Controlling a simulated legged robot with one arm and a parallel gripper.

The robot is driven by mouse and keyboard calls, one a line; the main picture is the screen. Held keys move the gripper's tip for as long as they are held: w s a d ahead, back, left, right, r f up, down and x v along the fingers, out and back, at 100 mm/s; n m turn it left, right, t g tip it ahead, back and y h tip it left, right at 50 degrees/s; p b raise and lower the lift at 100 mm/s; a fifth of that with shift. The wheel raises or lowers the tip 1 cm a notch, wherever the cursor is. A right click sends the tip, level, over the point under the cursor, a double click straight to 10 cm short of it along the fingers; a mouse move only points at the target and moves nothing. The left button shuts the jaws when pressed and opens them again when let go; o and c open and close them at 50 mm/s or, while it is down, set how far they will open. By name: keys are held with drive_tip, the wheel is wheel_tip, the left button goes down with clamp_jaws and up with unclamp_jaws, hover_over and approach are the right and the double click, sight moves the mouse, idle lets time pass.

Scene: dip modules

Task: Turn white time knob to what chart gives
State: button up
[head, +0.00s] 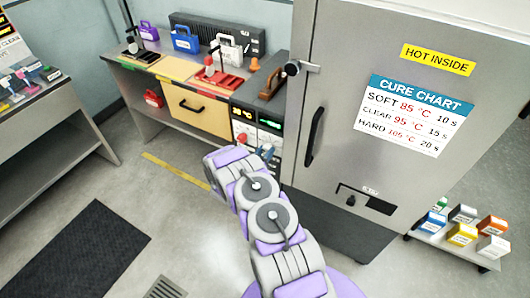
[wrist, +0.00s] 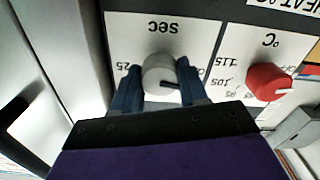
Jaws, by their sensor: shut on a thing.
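The white time knob (wrist: 158,74) sits on a white dial panel marked "sec", which appears upside down in the wrist view. My gripper (wrist: 157,88) is shut on the white knob, with one blue finger on each side of it. The knob's dark pointer line is partly visible; a 25 mark shows to its left, and other marks are hidden by the fingers. In the head view my gripper (head: 265,153) is at the control panel beside the oven. The cure chart (head: 413,115) on the door reads soft 85 °C 10 s, clear 95 °C 15 s, hard 105 °C 20 s.
A red knob (wrist: 268,82) on the °C dial is close beside the white one; it also shows in the head view (head: 241,139). Two lit displays (head: 257,120) are above the knobs. The metal oven door (head: 345,60) with its handle stands right of my arm.

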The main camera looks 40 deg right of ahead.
drive_tip(key=shift+c, duration=0.4)
drive_tip(key=shift+m+p, duration=0.4)
drive_tip(key=shift+p, duration=0.1)
drive_tip(key=shift+r+m+p, duration=0.15)
drive_tip(key=shift+m+p, duration=0.75)
drive_tip(key=shift+m, duration=0.1)
drive_tip(key=shift+m+p, duration=1.5)
drive_tip(key=shift+m, duration=1)
drive_tip(key=o, duration=1.1)
drive_tip(key=shift+c, duration=0.2)
drive_tip(key=p+v, duration=0.1)
drive_tip(key=v, duration=1.6)
drive_tip(key=shift+a+f+p, duration=0.25)
drive_tip(key=shift+a+p, duration=0.05)
